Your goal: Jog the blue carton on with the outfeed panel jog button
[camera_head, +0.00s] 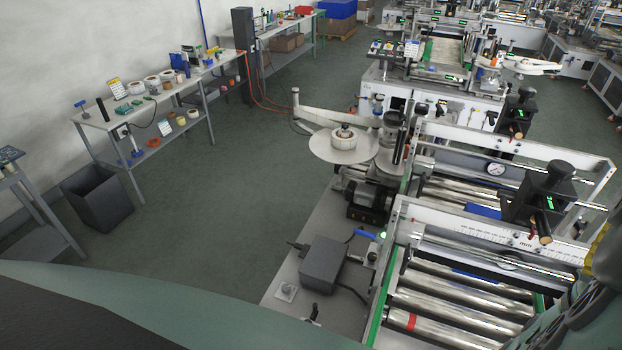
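I see no whole blue carton on the near labeller's roller bed (455,305). Small blue patches show between and on the rollers, and I cannot tell what they are. A small grey box with a round button (287,290) sits on the machine's side plate, beside a dark grey box (323,264). I cannot tell whether it is the outfeed panel jog button. Dark and grey-green parts at the right edge look like my arm. The fingers of my gripper do not show.
A label reel (343,143) stands out from the labeller's far left corner. Cross rails and black heads with green displays (550,198) overhang the rollers. Benches with tools (160,100) and a dark bin (98,196) stand left. The green floor between (225,200) is clear.

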